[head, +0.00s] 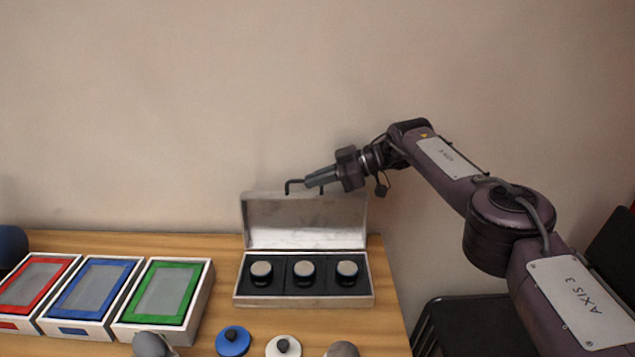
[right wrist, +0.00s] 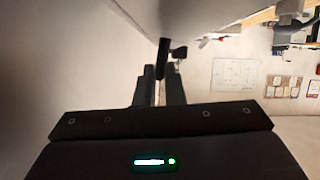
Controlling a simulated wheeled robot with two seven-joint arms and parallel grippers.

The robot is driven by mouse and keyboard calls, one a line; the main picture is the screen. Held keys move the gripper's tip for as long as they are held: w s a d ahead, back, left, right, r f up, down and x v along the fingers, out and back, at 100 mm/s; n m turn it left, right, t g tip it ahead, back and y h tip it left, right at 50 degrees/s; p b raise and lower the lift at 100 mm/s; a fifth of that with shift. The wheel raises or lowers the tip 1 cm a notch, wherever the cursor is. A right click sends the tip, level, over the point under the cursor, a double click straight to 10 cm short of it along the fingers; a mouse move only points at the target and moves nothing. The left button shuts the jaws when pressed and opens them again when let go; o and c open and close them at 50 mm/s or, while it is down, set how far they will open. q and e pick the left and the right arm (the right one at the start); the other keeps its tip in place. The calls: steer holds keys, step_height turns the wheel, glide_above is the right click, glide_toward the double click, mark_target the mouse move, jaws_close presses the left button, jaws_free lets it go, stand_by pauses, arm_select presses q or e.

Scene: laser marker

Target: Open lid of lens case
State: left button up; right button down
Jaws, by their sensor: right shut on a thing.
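The lens case (head: 240,299) stands on the table with its grey lid (head: 305,222) raised to about upright at the back. Three dark round lenses with pale tops sit in its dark insert. A dark bar handle (head: 289,187) is on the lid's upper edge. My right gripper (head: 311,181) reaches in from the right and is shut on this handle. In the right wrist view, the dark handle (right wrist: 162,58) shows between the fingertips. My left gripper is not in view.
Three white boxes with a red (head: 36,284), blue (head: 96,287) and green (head: 163,293) frame stand left of the case. A blue knobbed disc (head: 233,342) and a white one (head: 284,347) lie in front. The wall is close behind the lid.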

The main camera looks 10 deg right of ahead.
steer(key=shift+w+f, duration=0.25)
steer(key=shift+w, duration=0.1)
stand_by(0.4)
steer(key=c, duration=1.5)
jaws_free()
steer(key=shift+w, duration=0.1)
steer(key=shift+d, duration=0.1)
steer(key=b+v, duration=0.1)
steer(key=v, duration=0.6)
steer(key=shift+d+r+b, duration=0.15)
steer(key=shift+d+b, duration=0.15)
